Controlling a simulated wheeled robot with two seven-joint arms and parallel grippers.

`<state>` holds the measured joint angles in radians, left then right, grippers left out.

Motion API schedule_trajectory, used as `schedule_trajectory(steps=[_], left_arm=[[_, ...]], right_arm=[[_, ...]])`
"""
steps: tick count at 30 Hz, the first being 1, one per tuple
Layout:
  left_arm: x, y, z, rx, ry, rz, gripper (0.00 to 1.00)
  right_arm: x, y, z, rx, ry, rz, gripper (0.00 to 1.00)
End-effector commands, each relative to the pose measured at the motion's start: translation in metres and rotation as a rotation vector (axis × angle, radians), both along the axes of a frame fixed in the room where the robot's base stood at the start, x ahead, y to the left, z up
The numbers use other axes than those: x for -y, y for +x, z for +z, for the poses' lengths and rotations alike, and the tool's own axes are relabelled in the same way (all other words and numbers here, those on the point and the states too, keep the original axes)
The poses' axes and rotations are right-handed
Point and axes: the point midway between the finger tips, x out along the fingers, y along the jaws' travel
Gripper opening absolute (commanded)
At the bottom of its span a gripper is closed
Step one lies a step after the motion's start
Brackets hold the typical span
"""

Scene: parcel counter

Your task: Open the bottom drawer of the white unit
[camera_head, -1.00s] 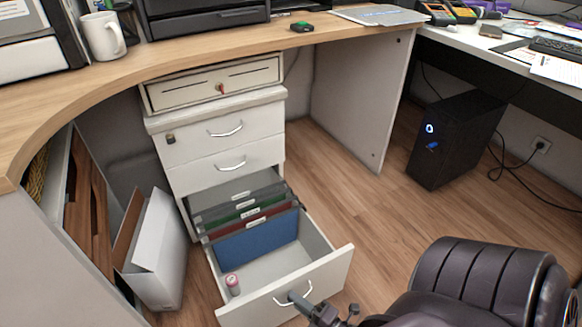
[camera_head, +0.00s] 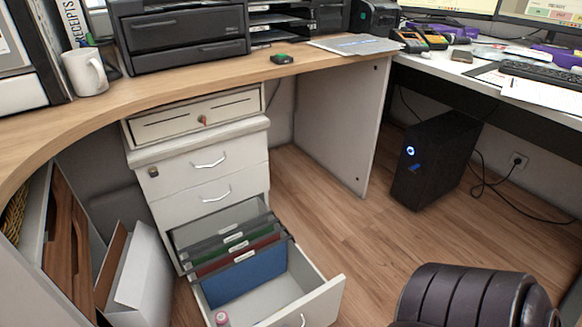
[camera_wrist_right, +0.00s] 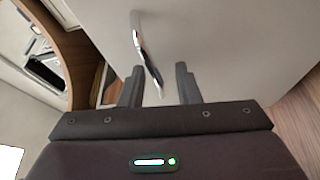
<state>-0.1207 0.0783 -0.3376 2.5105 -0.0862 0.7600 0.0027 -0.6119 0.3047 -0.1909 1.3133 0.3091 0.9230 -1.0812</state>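The white unit (camera_head: 208,172) stands under the desk. Its bottom drawer (camera_head: 318,301) is pulled well out, showing hanging folders and a blue divider (camera_head: 245,277) inside. The two drawers above are shut. In the right wrist view my right gripper (camera_wrist_right: 158,78) is open, fingers apart, in front of a white drawer front. A curved metal handle (camera_wrist_right: 147,50) shows between the fingers; I see no grip on it. My left gripper is not in view.
A dark padded chair (camera_head: 470,298) stands at the lower right. A white file box (camera_head: 142,275) is left of the drawer. A black computer tower (camera_head: 436,160) stands under the right desk. The floor (camera_head: 325,205) right of the unit is clear.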

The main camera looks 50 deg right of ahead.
Motion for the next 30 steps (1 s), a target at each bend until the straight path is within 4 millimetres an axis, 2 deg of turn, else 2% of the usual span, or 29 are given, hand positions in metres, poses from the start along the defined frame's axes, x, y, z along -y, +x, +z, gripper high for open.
schedule_trajectory(steps=[5,9,15,18,22,30], left_arm=[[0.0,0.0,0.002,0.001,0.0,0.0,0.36],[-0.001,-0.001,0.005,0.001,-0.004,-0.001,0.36],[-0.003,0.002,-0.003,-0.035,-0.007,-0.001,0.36],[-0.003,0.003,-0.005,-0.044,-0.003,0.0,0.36],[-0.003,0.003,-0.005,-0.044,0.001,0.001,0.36],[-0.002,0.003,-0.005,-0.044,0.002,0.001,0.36]], right_arm=[[0.001,-0.006,0.0,-0.001,0.0,0.0,0.3],[0.004,-0.027,0.0,-0.004,-0.001,-0.002,0.3],[0.009,-0.06,-0.002,-0.004,-0.001,-0.001,0.3],[0.011,-0.07,-0.003,-0.001,0.0,-0.001,0.3],[0.012,-0.077,-0.004,0.0,0.0,-0.001,0.3],[0.012,-0.077,-0.004,0.0,0.0,0.0,0.3]])
